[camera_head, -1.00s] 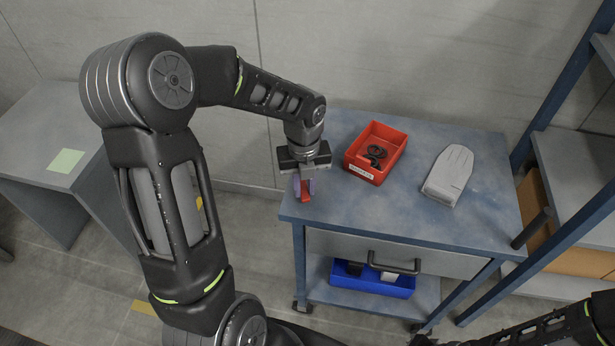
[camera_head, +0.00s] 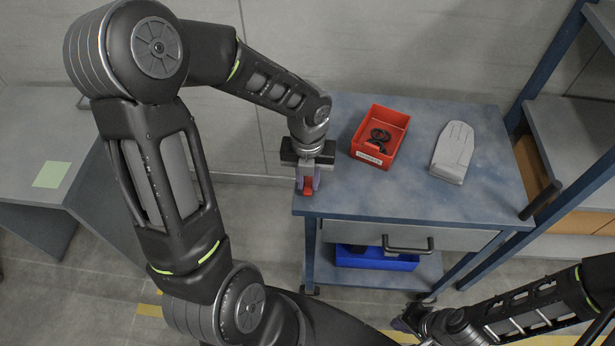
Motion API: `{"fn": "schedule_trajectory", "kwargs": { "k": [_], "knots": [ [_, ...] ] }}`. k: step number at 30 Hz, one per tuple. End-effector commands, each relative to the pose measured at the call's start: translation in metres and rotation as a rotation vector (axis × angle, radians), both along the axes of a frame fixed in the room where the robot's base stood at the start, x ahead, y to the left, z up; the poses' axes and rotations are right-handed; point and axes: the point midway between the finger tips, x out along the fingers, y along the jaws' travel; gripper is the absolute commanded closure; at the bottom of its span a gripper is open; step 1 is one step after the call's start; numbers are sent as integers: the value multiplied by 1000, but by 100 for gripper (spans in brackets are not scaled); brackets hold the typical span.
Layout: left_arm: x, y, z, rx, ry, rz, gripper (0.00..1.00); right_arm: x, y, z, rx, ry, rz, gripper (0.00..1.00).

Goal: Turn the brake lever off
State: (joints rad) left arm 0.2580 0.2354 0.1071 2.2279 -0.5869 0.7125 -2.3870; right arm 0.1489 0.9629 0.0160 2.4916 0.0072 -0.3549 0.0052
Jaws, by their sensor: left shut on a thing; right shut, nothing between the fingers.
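A small red piece, seemingly the brake lever (camera_head: 308,187), sits at the front left corner of the blue cart (camera_head: 400,200). My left gripper (camera_head: 308,183) points down over that corner, with its purple fingers on either side of the red piece and shut on it. The fingers and gripper body hide part of the lever, so its exact angle is unclear. My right gripper (camera_head: 407,322) is low at the bottom, in front of the cart, small and dark, shut and empty.
A red bin (camera_head: 398,119) with black rings inside and a grey handheld-shaped object (camera_head: 453,152) stand on the cart top. Below are a drawer handle (camera_head: 408,246) and a blue bin (camera_head: 375,262). A shelf rack (camera_head: 575,130) borders the right, and a grey table (camera_head: 45,130) the left.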

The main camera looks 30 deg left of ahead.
Motion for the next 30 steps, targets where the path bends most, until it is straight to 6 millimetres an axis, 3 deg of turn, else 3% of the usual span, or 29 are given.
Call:
{"fn": "schedule_trajectory", "kwargs": {
  "k": [3, 4, 12, 23, 30],
  "knots": [
    [1, 1, 0, 2, -2, -4, 100, 0, 0, 0, 0, 0, 0, 100],
    [1, 1, 0, 2, -2, -4, 79, 0, 0, 0, 0, 0, 0, 100],
    [0, 0, 0, 0, -1, -1, 58, 0, 0, 0, 0, 0, 0, 100],
    [1, 0, 6, 0, -2, 0, 58, 0, 0, 0, 0, 0, 0, 100],
    [2, 1, 41, 2, -7, 1, 58, 0, 0, 0, 0, 0, 0, 100]
  ]
}}
